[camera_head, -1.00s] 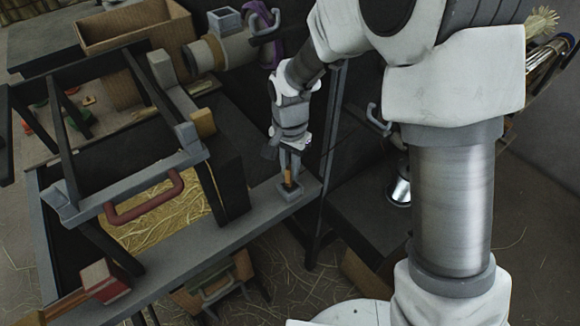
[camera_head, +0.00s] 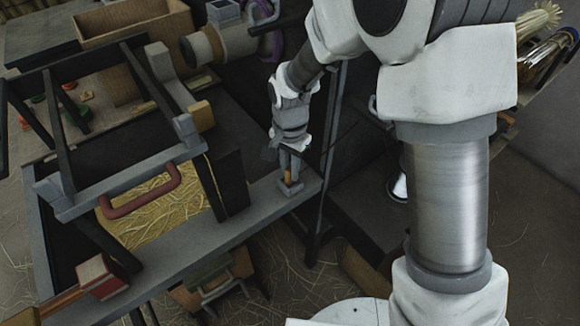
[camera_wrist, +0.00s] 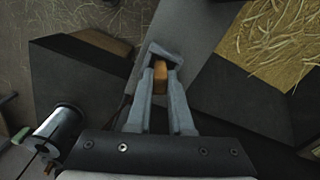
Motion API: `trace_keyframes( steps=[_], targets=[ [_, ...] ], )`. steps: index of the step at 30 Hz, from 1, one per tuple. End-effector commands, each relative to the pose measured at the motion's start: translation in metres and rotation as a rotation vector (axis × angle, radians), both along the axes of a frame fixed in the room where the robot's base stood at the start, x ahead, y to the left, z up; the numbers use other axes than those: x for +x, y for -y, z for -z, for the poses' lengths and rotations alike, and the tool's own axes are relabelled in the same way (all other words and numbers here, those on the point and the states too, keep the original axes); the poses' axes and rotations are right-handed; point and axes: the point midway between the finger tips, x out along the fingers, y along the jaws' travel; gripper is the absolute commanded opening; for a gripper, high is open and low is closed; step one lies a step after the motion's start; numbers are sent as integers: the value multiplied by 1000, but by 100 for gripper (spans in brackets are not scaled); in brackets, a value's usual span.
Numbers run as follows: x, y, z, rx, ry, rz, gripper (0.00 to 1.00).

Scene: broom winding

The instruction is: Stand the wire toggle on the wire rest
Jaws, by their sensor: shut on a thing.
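The wire toggle (camera_head: 288,176) is a small orange-brown wooden block. My gripper (camera_head: 291,168) is shut on it and holds it upright at the right end of a long grey ledge. The wire rest (camera_head: 292,188) is a small grey raised-edged holder on that ledge, directly below the toggle. In the wrist view the toggle (camera_wrist: 161,77) sits between my fingertips (camera_wrist: 161,72), with the grey rest (camera_wrist: 164,51) just beyond. The toggle's lower end is at the rest; whether it touches the bottom is hidden.
The grey ledge (camera_head: 190,247) runs left past a straw-filled bay (camera_head: 165,215) and a red-and-white block (camera_head: 101,277). A dark frame with a red handle (camera_head: 140,195) stands left of my gripper. A dark upright post (camera_head: 326,160) is close on the right.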

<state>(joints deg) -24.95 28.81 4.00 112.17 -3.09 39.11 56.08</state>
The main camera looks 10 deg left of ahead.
Motion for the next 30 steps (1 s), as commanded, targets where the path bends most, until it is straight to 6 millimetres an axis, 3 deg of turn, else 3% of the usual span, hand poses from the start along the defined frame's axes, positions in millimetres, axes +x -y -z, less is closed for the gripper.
trace_keyframes(
  steps=[8, 9, 14, 24, 30],
  targets=[
    [0, 0, 2, 0, 0, 0, 0],
    [0, 0, 2, 0, 0, 0, 26],
    [0, 0, 1, 0, 0, 0, 54],
    [0, 0, -2, 0, 1, 0, 54],
    [1, -1, -32, 1, 4, 0, 54]
  ],
)
